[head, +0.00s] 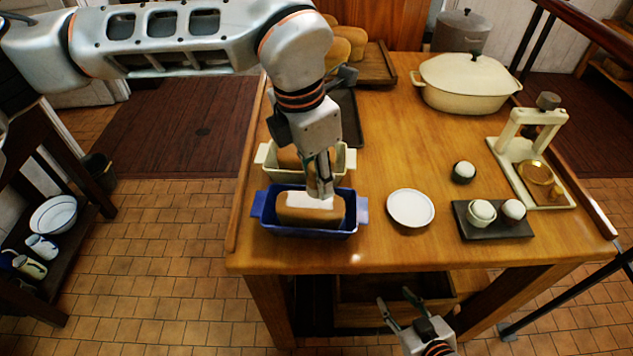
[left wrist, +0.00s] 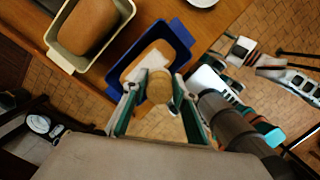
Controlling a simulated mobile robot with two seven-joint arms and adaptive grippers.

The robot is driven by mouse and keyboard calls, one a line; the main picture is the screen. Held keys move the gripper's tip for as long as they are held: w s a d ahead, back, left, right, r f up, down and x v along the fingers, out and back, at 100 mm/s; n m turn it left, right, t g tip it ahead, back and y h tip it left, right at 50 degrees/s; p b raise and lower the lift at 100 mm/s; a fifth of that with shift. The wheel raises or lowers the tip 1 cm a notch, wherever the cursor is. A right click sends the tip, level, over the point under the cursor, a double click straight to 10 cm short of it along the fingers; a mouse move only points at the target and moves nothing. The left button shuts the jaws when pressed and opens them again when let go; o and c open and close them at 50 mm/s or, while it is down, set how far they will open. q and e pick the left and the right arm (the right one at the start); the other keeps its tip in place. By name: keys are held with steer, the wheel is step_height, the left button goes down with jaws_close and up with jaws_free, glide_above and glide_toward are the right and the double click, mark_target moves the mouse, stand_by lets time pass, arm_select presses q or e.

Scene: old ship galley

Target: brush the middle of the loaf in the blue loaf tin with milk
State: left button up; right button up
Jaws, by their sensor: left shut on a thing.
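The blue loaf tin (head: 262,207) stands near the table's front left edge with a brown loaf (head: 300,219) in it. A white wet-looking patch lies on the loaf's top. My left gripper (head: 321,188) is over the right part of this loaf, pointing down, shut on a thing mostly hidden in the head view. In the left wrist view a round tan end (left wrist: 160,87) shows between the fingers, likely the brush's handle; its bristles are hidden. The blue tin (left wrist: 181,33) and loaf lie behind it there. My right gripper (head: 404,311) is open and empty before the table's front edge.
A cream loaf tin (head: 349,160) with another loaf stands just behind the blue tin. A white plate (head: 411,208) lies to the right. A small dark pot with white contents (head: 464,171), a dark tray (head: 496,230) and a cream press (head: 519,158) stand further right.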

arm_select(q)
steer(key=shift+r+p, duration=0.4)
steer(key=shift+r, duration=1)
